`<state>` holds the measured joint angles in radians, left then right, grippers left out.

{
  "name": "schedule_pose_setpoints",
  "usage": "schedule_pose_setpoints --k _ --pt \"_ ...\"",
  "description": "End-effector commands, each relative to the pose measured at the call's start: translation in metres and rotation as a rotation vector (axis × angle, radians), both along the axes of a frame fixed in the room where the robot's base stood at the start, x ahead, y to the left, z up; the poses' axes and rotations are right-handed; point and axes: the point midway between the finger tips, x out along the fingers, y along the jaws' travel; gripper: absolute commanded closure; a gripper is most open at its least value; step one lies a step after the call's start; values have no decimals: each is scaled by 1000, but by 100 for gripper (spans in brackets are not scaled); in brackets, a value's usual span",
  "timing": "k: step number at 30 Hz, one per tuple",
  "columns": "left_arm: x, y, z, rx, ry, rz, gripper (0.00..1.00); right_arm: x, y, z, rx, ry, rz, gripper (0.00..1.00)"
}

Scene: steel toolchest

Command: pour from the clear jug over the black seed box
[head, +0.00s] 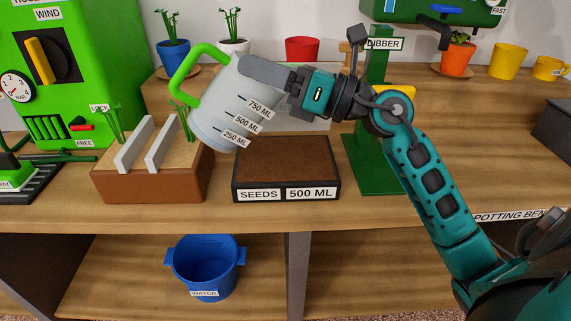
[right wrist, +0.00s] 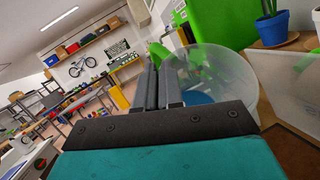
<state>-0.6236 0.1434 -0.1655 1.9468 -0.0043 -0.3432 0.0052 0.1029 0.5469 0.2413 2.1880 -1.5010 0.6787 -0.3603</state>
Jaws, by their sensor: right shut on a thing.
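The clear jug (head: 228,100) has a green handle and marks for 250, 500 and 750 ML. It is held in the air, tilted with its top leaning right, and bluish liquid shows near its base. My right gripper (head: 250,70) is shut on it near the upper part. The jug also shows in the right wrist view (right wrist: 228,70), beside the gripper's fingers (right wrist: 163,80). The black seed box (head: 287,165), labelled SEEDS and 500 ML, holds brown soil and stands on the bench, below and right of the jug. No stream shows. My left gripper is not in view.
A brown planter (head: 150,185) with white dividers stands left of the seed box. A green dibber stand (head: 375,165) is at its right. A green machine (head: 75,70) stands far left. A blue water bucket (head: 205,268) is on the lower shelf. Pots line the back.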

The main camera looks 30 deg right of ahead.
Motion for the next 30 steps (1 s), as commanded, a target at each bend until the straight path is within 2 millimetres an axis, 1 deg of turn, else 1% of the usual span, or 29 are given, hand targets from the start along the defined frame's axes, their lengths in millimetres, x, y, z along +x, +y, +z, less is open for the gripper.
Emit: schedule_pose_setpoints --k 7,15,22,30 --pt "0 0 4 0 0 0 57 2 3 1 1 -1 0 100" --pt "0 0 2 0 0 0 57 2 2 1 8 -2 0 100" --pt "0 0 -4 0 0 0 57 1 -3 4 81 -13 -1 100" --pt "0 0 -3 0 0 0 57 1 -3 6 88 -15 -1 100"
